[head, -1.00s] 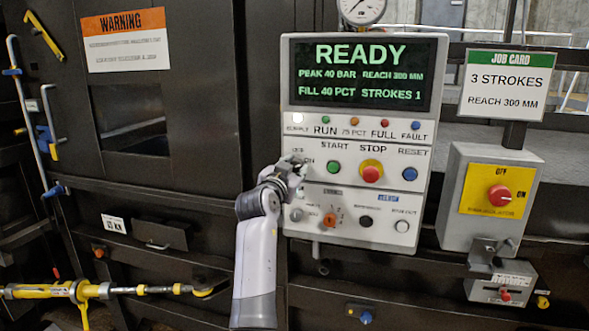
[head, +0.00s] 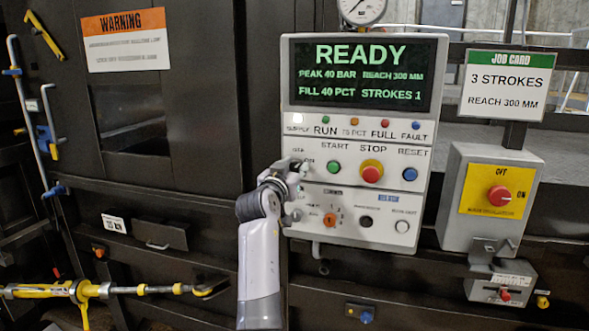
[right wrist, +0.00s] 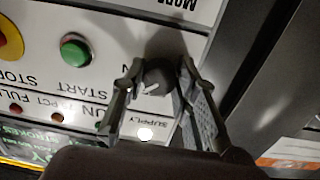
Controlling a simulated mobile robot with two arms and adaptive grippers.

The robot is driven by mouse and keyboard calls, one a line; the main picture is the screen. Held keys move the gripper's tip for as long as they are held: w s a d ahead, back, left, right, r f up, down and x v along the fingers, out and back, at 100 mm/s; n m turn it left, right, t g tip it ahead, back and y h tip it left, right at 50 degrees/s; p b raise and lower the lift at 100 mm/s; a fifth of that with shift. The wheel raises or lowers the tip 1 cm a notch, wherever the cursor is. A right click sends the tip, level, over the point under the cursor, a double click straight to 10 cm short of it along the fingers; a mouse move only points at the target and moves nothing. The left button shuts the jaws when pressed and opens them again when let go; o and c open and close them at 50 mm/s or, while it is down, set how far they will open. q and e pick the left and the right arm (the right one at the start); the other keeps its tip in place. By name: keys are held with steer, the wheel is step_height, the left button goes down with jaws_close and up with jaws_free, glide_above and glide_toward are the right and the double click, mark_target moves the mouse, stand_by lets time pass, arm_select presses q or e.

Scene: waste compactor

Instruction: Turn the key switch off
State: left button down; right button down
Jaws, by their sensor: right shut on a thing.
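The key switch is a dark round knob (right wrist: 154,78) with a light mark, at the left end of the START row on the control panel. My right gripper (right wrist: 160,72) is shut on it, one finger on each side, in the right wrist view. In the head view my right gripper (head: 293,170) reaches up to the panel and hides the knob. An ON label shows beside the fingers there. The panel screen (head: 363,74) reads READY, with strokes 1. The white SUPPLY lamp (right wrist: 145,134) looks lit. My left gripper is not in view.
Close by are the green START button (head: 333,167), red STOP button (head: 371,174) and blue RESET button (head: 410,174). An orange selector (head: 330,220) sits below. A red rotary switch (head: 499,195) is on a grey box at right.

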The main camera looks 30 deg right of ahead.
steer(key=n+p, duration=0.1)
steer(key=n, duration=0.3)
steer(key=shift+r+n, duration=0.15)
steer(key=shift+n, duration=0.25)
steer(key=n+p, duration=0.2)
steer(key=n, duration=0.2)
steer(key=shift+n, duration=0.4)
steer(key=c, duration=1.2)
jaws_free()
steer(key=shift+c, duration=0.2)
steer(key=shift+s, duration=0.1)
steer(key=v, duration=0.7)
steer(key=shift+a, duration=0.2)
